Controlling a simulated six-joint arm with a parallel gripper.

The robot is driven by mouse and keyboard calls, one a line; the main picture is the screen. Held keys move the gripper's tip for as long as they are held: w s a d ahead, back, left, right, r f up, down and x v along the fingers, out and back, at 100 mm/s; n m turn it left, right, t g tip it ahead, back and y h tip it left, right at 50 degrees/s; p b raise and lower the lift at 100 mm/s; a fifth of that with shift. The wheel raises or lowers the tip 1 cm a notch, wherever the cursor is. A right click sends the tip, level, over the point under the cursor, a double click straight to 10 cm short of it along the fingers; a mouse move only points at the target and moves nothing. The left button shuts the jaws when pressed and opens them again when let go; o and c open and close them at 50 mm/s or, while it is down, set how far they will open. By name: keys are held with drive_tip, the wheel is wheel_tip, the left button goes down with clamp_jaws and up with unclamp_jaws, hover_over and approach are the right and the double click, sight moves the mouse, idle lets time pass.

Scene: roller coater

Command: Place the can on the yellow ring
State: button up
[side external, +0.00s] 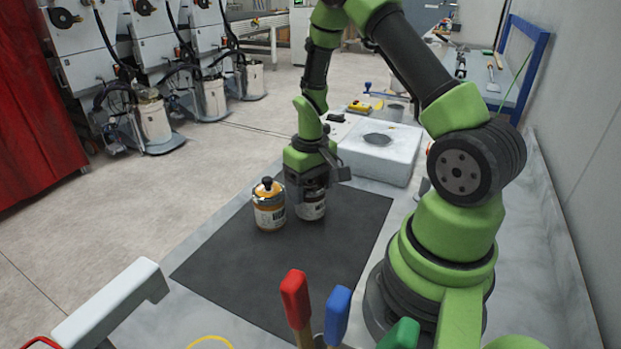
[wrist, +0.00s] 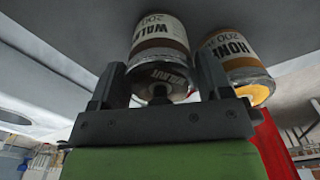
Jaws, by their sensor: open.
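Two cans stand upright side by side on the dark mat (side external: 290,262). The left one, an orange-topped can (side external: 269,213) with a dark knob, is outside my gripper; it shows at right in the wrist view (wrist: 236,58), lettered "HON...". My gripper (side external: 312,184) points down over the other can (side external: 312,208), which has a dark band and "WAL..." lettering in the wrist view (wrist: 158,38). My open fingers are on either side of this can's top; I cannot tell whether they touch it. The yellow ring (side external: 210,340) shows only as an arc at the bottom edge.
A white block (side external: 380,155) with a round recess stands behind the cans. Red (side external: 295,297), blue (side external: 338,312) and green (side external: 400,334) handles rise in the foreground. A white bracket-like part (side external: 115,305) is at lower left.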

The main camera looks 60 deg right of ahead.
wheel_tip(320, 180, up, 12)
drive_tip(key=s+a+r+t+y, duration=0.1)
drive_tip(key=s+a+r+t, duration=0.2)
drive_tip(key=s+a+r, duration=0.2)
drive_tip(key=s+a+r+t, duration=0.4)
drive_tip(key=a+r, duration=0.4)
drive_tip(key=a, duration=0.2)
drive_tip(key=shift+s+a+r+n+y, duration=0.3)
drive_tip(key=shift+s+y, duration=0.1)
drive_tip(key=shift+s, duration=0.4)
drive_tip(key=shift+s+a, duration=0.1)
drive_tip(key=shift+s, duration=0.15)
drive_tip(key=shift+c, duration=0.4)
drive_tip(key=shift+f, duration=0.1)
